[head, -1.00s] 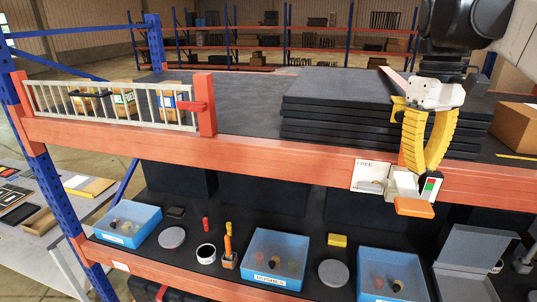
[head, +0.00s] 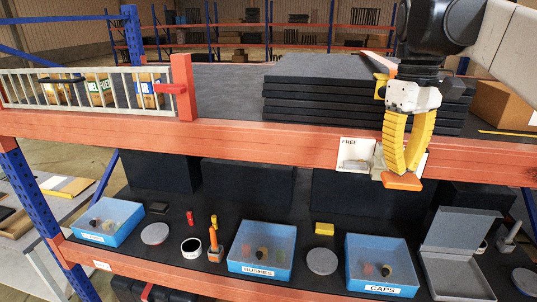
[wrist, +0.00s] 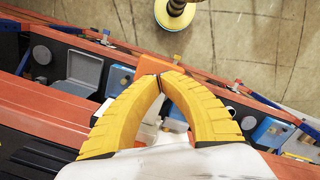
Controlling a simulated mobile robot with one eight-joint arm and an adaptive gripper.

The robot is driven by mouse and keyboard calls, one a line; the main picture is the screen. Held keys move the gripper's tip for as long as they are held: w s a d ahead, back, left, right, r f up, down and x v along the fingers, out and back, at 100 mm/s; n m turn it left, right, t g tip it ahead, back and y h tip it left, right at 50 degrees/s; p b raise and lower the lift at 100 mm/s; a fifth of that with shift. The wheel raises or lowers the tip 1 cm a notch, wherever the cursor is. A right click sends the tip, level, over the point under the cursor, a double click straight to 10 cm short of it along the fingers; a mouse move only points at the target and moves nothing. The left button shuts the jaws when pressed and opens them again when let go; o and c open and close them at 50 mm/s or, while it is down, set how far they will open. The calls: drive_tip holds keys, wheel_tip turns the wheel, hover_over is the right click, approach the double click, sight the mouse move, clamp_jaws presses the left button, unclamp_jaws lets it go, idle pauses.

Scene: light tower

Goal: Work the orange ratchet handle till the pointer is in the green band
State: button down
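The orange ratchet handle (head: 402,181) sticks out from the front of the red-orange shelf beam, beside a white card marked FREE (head: 356,154). My gripper (head: 405,172) hangs over it, its yellow fingers pointing down and their tips just above or against the handle. In the wrist view the fingertips (wrist: 161,77) meet, with no object visible between them. Whether the fingers touch the handle is not clear. The pointer and the green band are hidden behind my fingers.
Stacked dark panels (head: 340,100) lie on the upper deck behind the beam, with a cardboard box (head: 503,105) at right. On the lower shelf stand blue bins (head: 262,267) and an open grey case (head: 455,270). A pale gate (head: 80,90) closes the deck's left part.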

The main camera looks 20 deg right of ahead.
drive_tip(key=shift+f, duration=0.6)
